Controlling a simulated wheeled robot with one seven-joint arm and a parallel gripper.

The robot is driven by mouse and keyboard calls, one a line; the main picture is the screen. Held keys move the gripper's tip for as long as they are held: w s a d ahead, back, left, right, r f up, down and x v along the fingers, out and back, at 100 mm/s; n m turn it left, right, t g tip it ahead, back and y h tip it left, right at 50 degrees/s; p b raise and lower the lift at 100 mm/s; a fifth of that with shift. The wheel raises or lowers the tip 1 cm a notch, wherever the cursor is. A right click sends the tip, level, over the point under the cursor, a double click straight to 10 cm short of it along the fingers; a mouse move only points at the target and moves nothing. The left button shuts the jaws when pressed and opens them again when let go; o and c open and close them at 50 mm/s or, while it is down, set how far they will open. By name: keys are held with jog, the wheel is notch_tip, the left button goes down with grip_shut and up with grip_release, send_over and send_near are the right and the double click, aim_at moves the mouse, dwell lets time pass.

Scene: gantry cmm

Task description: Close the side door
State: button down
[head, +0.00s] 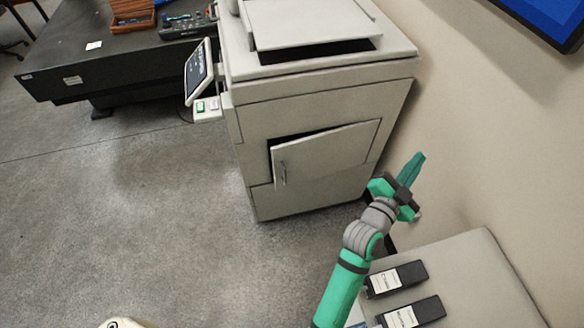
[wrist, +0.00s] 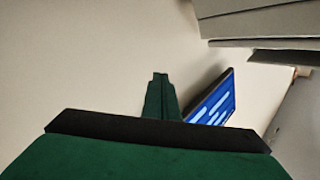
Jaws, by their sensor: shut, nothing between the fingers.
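The side door (head: 325,151) is a light beige panel on the side of the printer-like cabinet (head: 247,120) in the head view. It stands ajar, hinged at its right, with a dark gap along its top and left edge. A small vertical handle (head: 281,173) sits near its left edge. My gripper (head: 414,165) is shut and empty, to the right of the door and apart from it, near the wall. In the wrist view my gripper's fingers (wrist: 160,95) are together and point at the bare wall. The door cannot be made out in the wrist view.
A beige surface (head: 480,270) with black cartridges (head: 397,278) lies at the lower right. A wall (head: 480,120) with a screen (head: 560,15) is at the right. A dark table (head: 110,65) stands at the back left. The grey floor (head: 130,220) before the cabinet is clear.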

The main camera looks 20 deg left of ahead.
jog(key=s+a+f+n+y, duration=0.35)
jog(key=s+a, duration=0.25)
jog(key=s, duration=0.5)
jog(key=s+a+f+n+y, duration=0.35)
jog(key=s+a, duration=0.25)
jog(key=s, duration=0.5)
jog(key=s+d+f+n+g+h, duration=0.1)
jog(key=s+f+g, duration=0.15)
jog(key=s, duration=0.75)
jog(key=s+d+f+g+h, duration=0.1)
jog(key=s+f, duration=0.2)
jog(key=s, duration=0.6)
jog(key=m+g+y, duration=0.3)
jog(key=m+y, duration=1)
jog(key=m, duration=1.3)
send_near(287, 160)
jog(key=shift+t, duration=0.35)
jog(key=shift+f+x, duration=0.15)
jog(key=shift+x, duration=1.5)
jog(key=shift+f+x, duration=0.15)
jog(key=shift+x, duration=1.45)
